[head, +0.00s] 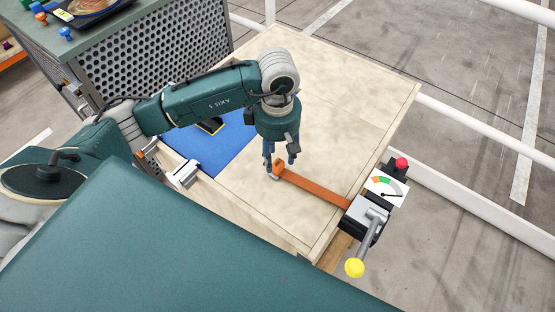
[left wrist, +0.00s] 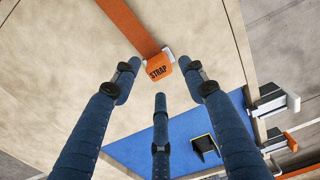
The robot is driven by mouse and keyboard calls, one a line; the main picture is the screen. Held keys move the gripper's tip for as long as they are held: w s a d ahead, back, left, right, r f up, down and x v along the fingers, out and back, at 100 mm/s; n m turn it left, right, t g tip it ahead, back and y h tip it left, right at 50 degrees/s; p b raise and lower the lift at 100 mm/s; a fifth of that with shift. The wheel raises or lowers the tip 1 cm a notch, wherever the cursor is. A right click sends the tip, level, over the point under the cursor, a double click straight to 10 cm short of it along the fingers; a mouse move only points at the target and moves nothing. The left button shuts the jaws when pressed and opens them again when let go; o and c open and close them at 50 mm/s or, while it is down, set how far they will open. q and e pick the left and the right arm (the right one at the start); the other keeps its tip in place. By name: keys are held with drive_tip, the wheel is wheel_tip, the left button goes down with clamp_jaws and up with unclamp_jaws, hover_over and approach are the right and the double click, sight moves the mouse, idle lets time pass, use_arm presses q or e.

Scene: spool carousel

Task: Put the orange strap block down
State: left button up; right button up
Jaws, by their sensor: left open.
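The orange strap block (left wrist: 160,70), marked STRAP, lies at the end of an orange strap on the wooden tabletop. In the head view the block (head: 277,172) sits at the strap's left end, directly below my left gripper (head: 281,165). The strap (head: 318,190) runs to the right to a grey device at the table edge. In the left wrist view the fingers of my left gripper (left wrist: 161,95) are spread apart with nothing between them, and the block shows just beyond their tips. My right gripper is not in view.
The device (head: 365,213) has a yellow-knobbed lever (head: 355,267), a gauge (head: 386,188) and a red button (head: 401,164). A blue mat (head: 210,150) with a black and yellow item lies at the left of the table (head: 335,85). The table's far part is clear.

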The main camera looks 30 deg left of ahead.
sight(278, 163)
use_arm(q)
wheel_tip(278, 163, up, 10)
drive_tip(key=b, duration=0.1)
drive_tip(key=shift+f, duration=0.25)
idle(0.4)
